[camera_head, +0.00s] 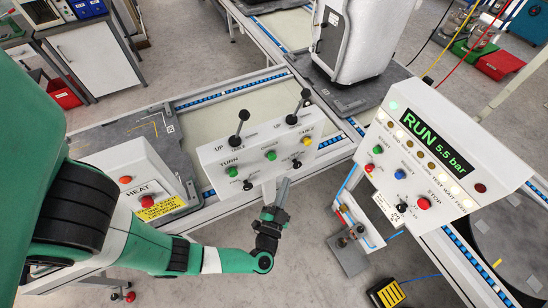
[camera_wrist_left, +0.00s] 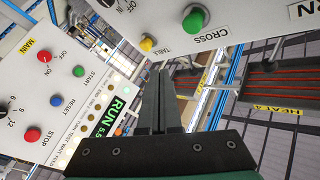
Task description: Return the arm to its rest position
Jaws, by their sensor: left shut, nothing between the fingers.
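My green left arm (camera_head: 110,232) comes in from the left in the head view and reaches to the middle. My left gripper (camera_head: 284,183) points up the picture, just below the lower edge of the white lever panel (camera_head: 225,151). Its fingers are together with nothing between them. In the left wrist view the shut dark fingers (camera_wrist_left: 159,82) point up the picture, below the CROSS and TABLE buttons. I cannot tell whether the gripper touches the panel. My right gripper is not in view.
A control panel (camera_head: 440,125) reading RUN 5.5 bar stands at right, with a red STOP button (camera_head: 423,204). A HEAT box (camera_head: 130,172) with a red button stands close beside my arm. A yellow-black pedal (camera_head: 386,293) is on the floor. Open floor lies below my gripper.

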